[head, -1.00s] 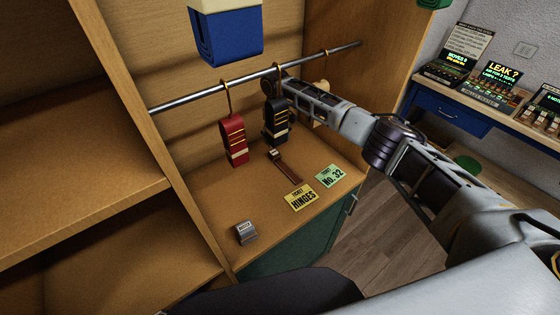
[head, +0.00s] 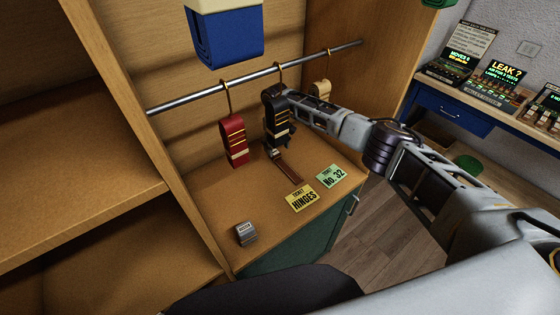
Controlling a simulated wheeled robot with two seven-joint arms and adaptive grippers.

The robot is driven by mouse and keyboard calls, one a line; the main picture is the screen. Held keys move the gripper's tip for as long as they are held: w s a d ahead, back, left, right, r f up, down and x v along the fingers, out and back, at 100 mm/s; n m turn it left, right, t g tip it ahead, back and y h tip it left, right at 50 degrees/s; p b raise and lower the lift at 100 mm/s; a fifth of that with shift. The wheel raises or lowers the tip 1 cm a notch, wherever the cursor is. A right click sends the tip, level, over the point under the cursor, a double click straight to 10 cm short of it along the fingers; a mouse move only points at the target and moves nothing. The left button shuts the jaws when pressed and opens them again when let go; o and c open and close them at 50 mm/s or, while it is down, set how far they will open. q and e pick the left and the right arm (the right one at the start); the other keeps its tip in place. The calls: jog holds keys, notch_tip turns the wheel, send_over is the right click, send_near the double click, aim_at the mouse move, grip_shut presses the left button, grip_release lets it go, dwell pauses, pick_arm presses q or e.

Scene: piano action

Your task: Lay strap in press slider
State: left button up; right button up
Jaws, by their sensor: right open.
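A brown strap (head: 288,168) lies on the cabinet's bottom board, below the hanging rail. My right gripper (head: 280,150) points down at the strap's far end and hides that end. Its jaws are open; I cannot tell whether they touch the strap or stand around it. The dark gripper is hard to separate from a black gold-banded piece (head: 279,128) hanging behind it. My left gripper is out of view. I cannot make out a press slider in this view.
A metal rail (head: 205,91) crosses the cabinet, with a red piece (head: 233,142) and a cream piece (head: 321,93) on hooks. A yellow HINGES card (head: 304,199), a green No. 32 card (head: 331,177) and a small grey box (head: 245,233) lie on the board. A blue-and-cream object (head: 228,38) is above.

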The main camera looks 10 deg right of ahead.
aim_at(276, 153)
notch_tip(276, 153, down, 2)
jog(key=shift+w+a, duration=0.15)
jog(key=shift+w+f+b, duration=0.25)
jog(key=shift+f+b, duration=0.1)
jog(key=shift+f, duration=0.25)
jog(key=shift+s+f+b, duration=0.25)
jog(key=shift+s+b, duration=0.05)
jog(key=shift+b, duration=0.4)
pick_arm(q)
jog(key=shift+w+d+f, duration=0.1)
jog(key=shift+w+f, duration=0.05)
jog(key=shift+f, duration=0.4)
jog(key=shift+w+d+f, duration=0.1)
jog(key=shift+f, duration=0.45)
pick_arm(e)
jog(key=shift+w+f, duration=0.15)
jog(key=shift+f, duration=0.1)
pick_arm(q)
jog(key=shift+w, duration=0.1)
pick_arm(e)
jog(key=shift+r, duration=0.1)
jog(key=shift+c, duration=0.3)
jog(key=c, duration=1.1)
jog(key=shift+o, duration=0.2)
